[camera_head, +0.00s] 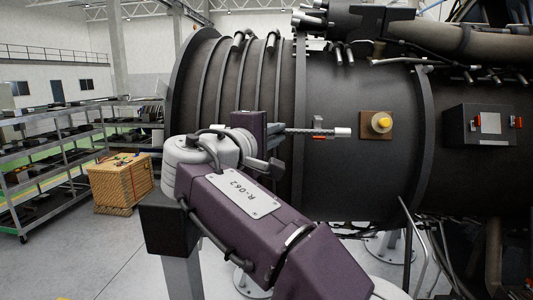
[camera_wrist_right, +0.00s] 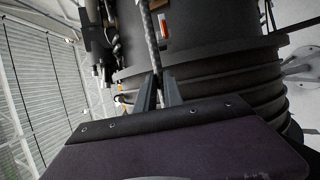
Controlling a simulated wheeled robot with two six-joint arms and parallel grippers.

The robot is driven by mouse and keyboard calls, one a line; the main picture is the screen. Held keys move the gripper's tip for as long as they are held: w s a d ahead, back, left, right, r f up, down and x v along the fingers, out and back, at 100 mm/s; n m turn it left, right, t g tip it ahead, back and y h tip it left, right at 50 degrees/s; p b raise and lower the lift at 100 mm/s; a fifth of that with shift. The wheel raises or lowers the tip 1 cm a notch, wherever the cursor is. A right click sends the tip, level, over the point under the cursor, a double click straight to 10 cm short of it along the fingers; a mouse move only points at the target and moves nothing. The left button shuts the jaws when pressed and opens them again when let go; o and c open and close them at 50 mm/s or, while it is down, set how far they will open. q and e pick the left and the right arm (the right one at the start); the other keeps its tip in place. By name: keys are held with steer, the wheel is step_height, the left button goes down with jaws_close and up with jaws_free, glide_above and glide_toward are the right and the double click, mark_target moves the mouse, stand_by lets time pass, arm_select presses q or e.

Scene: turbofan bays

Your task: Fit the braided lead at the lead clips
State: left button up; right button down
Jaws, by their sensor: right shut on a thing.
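The braided lead (camera_head: 312,131) is a grey braided length with a white end piece (camera_head: 342,132), held roughly level in front of the dark engine casing. My right gripper (camera_head: 280,132) is shut on it, toward its left end in the head view. In the right wrist view the braid (camera_wrist_right: 150,42) runs up from between the fingers of my right gripper (camera_wrist_right: 159,82). A small red-orange part (camera_head: 319,138), possibly a lead clip, shows just under the lead; an orange part also shows beside the braid in the wrist view (camera_wrist_right: 165,28). I cannot tell whether lead and part touch. My left gripper is out of view.
The engine casing (camera_head: 370,185) fills the right. A yellow knob (camera_head: 381,122) on a brown plate and a dark box (camera_head: 477,126) with red parts stand out from it. A wicker crate (camera_head: 121,187) and shelves (camera_head: 60,150) stand at left. Floor between is clear.

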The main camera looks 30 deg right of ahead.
steer(key=shift+s+r, duration=0.2)
steer(key=shift+s, duration=0.8)
steer(key=shift+d+f+b, duration=0.1)
steer(key=shift+b, duration=0.2)
arm_select(q)
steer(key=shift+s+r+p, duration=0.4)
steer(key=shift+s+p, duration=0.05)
steer(key=shift+p, duration=0.15)
arm_select(e)
steer(key=w+d, duration=0.1)
steer(key=w, duration=0.1)
steer(key=w+d, duration=0.2)
steer(key=shift+w+d, duration=0.2)
steer(key=shift+d, duration=0.05)
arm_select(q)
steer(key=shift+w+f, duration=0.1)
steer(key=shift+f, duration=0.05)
arm_select(e)
steer(key=shift+w, duration=0.2)
steer(key=shift+s, duration=0.1)
